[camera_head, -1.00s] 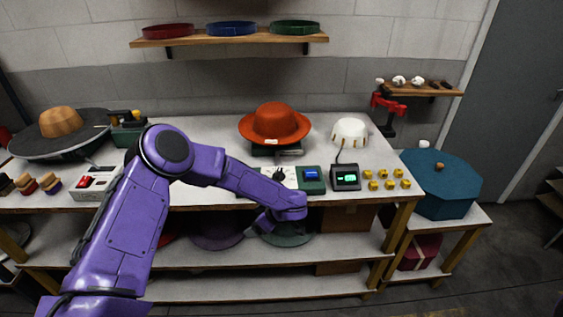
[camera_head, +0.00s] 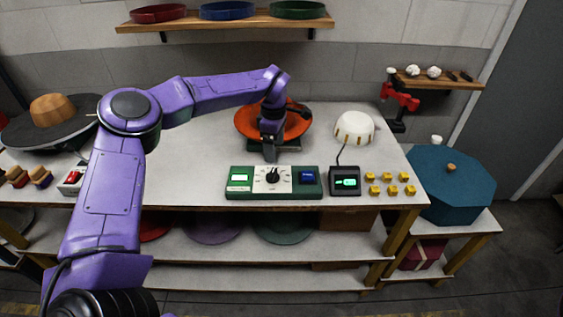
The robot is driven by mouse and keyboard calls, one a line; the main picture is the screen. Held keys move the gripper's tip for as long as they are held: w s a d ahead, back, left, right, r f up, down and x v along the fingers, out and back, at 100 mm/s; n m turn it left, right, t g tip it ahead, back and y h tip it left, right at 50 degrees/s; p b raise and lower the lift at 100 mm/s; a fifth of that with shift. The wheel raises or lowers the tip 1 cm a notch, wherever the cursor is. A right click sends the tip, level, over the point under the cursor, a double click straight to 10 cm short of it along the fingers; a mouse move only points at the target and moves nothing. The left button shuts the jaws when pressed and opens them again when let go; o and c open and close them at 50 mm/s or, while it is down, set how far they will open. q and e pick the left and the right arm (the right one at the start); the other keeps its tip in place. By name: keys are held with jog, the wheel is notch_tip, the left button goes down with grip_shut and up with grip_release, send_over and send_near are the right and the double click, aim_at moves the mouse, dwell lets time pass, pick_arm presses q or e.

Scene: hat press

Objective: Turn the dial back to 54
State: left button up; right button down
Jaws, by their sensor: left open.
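The dial (camera_head: 273,175) is a black knob on a white plate, in the middle of a green control box (camera_head: 240,190) at the table's front. Its numbers are too small to read. The box also has a lit green display (camera_head: 240,177) on the left and a blue button (camera_head: 308,176) on the right. My left gripper (camera_head: 270,155) points down just behind and above the dial, in front of the red-orange hat (camera_head: 297,123). It is open and holds nothing that I can see. My right gripper is not in view.
A black box with a green readout (camera_head: 346,182) stands right of the control box, with several yellow pieces (camera_head: 388,184) beyond it. A white dome (camera_head: 354,127) is behind. A red clamp (camera_head: 400,98) stands at the back right.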

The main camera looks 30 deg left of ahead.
aim_at(274, 173)
pick_arm(q)
notch_tip(274, 173, down, 10)
jog(key=p, duration=0.3)
jog(key=shift+s+f, duration=0.1)
jog(key=shift+s, duration=0.1)
jog(key=shift+c, duration=1.2)
jog(key=c, duration=0.8)
